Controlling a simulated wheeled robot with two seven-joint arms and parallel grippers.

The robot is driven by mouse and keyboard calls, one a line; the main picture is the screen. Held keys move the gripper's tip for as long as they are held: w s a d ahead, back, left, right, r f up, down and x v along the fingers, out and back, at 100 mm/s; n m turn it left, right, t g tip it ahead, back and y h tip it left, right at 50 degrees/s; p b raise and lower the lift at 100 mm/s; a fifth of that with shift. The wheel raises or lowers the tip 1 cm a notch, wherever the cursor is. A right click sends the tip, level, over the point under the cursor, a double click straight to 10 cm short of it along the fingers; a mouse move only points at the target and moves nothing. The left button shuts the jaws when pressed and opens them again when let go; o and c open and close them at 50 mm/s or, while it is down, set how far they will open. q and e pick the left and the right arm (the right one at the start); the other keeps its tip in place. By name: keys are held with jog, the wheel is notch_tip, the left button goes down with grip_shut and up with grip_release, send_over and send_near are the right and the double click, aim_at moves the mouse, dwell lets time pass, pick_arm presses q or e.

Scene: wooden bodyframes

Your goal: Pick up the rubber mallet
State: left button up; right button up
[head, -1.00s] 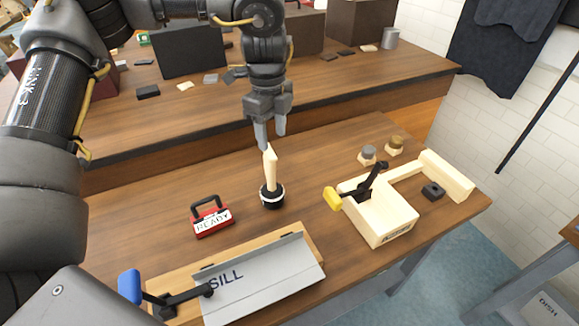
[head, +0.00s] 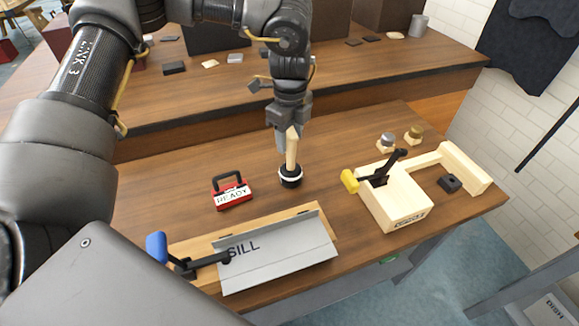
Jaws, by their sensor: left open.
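The rubber mallet (head: 291,178) stands head-down on the wooden table, its black head with a white band at the bottom and its pale wooden handle pointing up. My left gripper (head: 290,140) is above the head at the upper handle, pointing down, with its fingers open around or just beside the handle. I cannot tell whether the fingers touch it. My right gripper is not in view.
A red READY sign (head: 232,194) with a black handle sits left of the mallet. A grey SILL plate (head: 275,250) on a wooden fixture with a blue-handled clamp lies in front. A wooden block (head: 398,200) with a yellow-tipped clamp stands to the right. A bench (head: 200,95) runs behind.

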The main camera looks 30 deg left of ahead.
aim_at(291, 145)
pick_arm(q)
jog(key=f, duration=0.2)
jog(key=shift+w+d+f, duration=0.1)
jog(key=shift+w+f, duration=0.1)
jog(key=shift+f, duration=0.1)
jog(key=shift+s+f, duration=0.15)
jog(key=shift+f, duration=0.2)
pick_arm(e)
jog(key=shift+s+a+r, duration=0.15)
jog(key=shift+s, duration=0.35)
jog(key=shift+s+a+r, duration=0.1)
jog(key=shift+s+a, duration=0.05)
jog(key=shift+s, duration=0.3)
pick_arm(q)
jog(key=shift+c, duration=0.2)
jog(key=c, duration=1)
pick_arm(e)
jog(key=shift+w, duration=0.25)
pick_arm(q)
jog(key=shift+c, duration=0.2)
